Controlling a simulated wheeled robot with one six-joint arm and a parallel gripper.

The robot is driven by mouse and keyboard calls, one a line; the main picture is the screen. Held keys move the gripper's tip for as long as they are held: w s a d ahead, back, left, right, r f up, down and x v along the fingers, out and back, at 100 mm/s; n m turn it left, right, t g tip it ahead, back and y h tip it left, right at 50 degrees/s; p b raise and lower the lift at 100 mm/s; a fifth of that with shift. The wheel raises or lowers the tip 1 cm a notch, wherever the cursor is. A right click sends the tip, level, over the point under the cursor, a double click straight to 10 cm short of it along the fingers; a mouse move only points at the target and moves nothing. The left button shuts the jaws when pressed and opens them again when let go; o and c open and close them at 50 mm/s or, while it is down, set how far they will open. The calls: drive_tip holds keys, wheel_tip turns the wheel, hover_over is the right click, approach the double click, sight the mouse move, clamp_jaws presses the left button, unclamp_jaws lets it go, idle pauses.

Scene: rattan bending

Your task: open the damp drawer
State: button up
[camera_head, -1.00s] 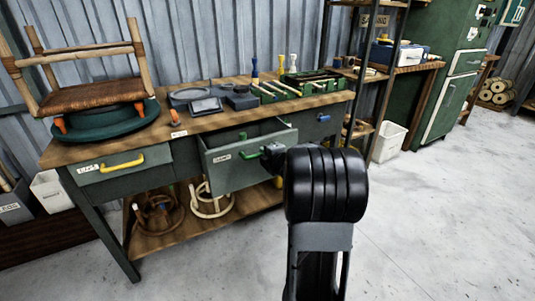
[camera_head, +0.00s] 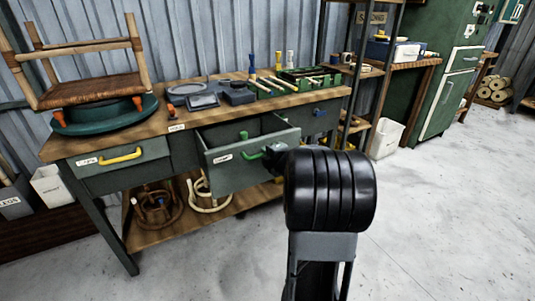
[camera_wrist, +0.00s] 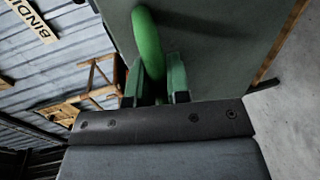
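The middle drawer (camera_head: 232,172) of the workbench stands pulled out, its open top showing. Its front has a small label too small to read surely and a green handle (camera_head: 250,155). In the wrist view the curved green handle (camera_wrist: 147,42) runs down between the two fingers of my gripper (camera_wrist: 156,88), which is shut on it. The drawer's grey-green front (camera_wrist: 215,45) fills the upper right there. In the head view my dark arm hides the fingertips and the drawer's right front edge.
A drawer with a yellow handle (camera_head: 120,156) on the left and one with a blue handle (camera_head: 319,112) on the right are shut. A rattan stool frame (camera_head: 85,92) and tools stand on the bench top (camera_head: 150,135). The floor (camera_head: 430,220) in front is clear.

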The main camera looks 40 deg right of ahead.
drive_tip(key=o, duration=0.4)
drive_tip(key=shift+p+v, duration=1.9)
drive_tip(key=shift+v, duration=5)
drive_tip(key=w+a+r+m+g+h+p, duration=0.1)
drive_tip(key=a+r+m+g+h+p, duration=0.25)
drive_tip(key=r+p, duration=0.55)
drive_tip(key=w+a+r+m+g+y+p, duration=0.15)
drive_tip(key=a+r+m+p, duration=0.25)
drive_tip(key=r+m+p, duration=0.4)
drive_tip(key=s+a+r+m+g+y+p, duration=0.1)
drive_tip(key=s+a+r+g+p, duration=0.1)
drive_tip(key=s+a+r+p, duration=0.1)
drive_tip(key=s+a+r+m+g+y+p, duration=0.2)
drive_tip(key=a+p, duration=0.3)
drive_tip(key=a, duration=0.3)
drive_tip(key=s+a+r+m+g+y+p, duration=0.1)
drive_tip(key=s+a+r+m+g+p, duration=0.1)
drive_tip(key=s+a+r+p, duration=0.2)
drive_tip(key=shift+s+a+r+g+p, duration=0.3)
drive_tip(key=shift+s+a+g+p, duration=0.15)
drive_tip(key=shift+a, duration=0.35)
